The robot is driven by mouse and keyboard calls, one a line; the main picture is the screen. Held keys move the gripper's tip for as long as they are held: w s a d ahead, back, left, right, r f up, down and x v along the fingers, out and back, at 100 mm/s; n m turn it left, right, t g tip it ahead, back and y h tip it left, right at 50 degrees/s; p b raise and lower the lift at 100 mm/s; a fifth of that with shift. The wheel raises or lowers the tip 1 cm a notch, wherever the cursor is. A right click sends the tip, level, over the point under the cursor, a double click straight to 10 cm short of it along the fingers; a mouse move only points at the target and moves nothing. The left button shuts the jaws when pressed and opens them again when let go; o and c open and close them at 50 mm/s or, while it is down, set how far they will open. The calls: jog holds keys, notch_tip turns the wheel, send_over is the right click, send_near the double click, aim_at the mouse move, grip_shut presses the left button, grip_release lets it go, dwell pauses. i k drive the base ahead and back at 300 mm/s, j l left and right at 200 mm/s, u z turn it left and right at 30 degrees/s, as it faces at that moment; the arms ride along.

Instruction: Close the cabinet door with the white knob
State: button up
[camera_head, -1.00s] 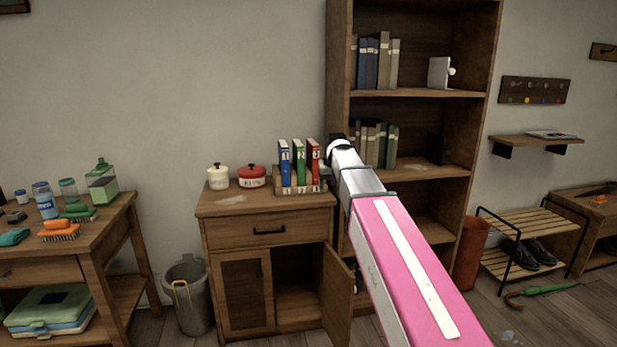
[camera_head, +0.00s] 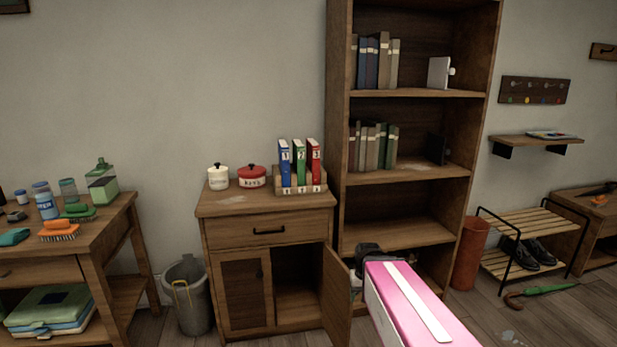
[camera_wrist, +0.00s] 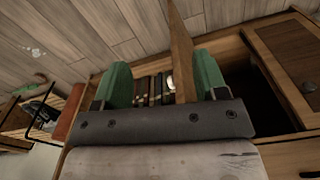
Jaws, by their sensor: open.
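The wooden cabinet (camera_head: 222,232) stands left of the tall bookshelf. Its right door (camera_head: 336,297) is swung wide open and shows the dark inside. Its left door (camera_head: 245,290) is shut and has a dark knob. In the wrist view the open door (camera_wrist: 181,45) is seen edge-on, between the green fingers of my gripper (camera_wrist: 163,80). The fingers are wide apart, with visible gaps to the door. A small white thing (camera_wrist: 171,83), probably the white knob, shows at the door's left face. In the head view the fingertips are mostly hidden behind the door and my arm.
The bookshelf (camera_head: 338,120) stands close behind the open door, with books on its shelves. A red pot (camera_head: 252,176), a white pot (camera_head: 218,177) and binders (camera_head: 299,165) stand on the cabinet. A grey bin (camera_head: 188,297) is at its left. Floor shows at right.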

aim_at(337, 306)
jog(key=u, duration=0.4)
jog(key=l+u, duration=0.4)
jog(key=l, duration=0.15)
jog(key=k+l+u, duration=0.15)
jog(key=l+u, duration=0.3)
jog(key=k+l, duration=0.15)
jog(key=l, duration=0.2)
jog(key=k+l, duration=0.15)
jog(key=l, duration=0.15)
jog(key=k+l+u, duration=0.1)
jog(key=l, duration=0.25)
jog(key=k+l, duration=0.2)
jog(key=l, duration=0.15)
jog(key=k, duration=0.45)
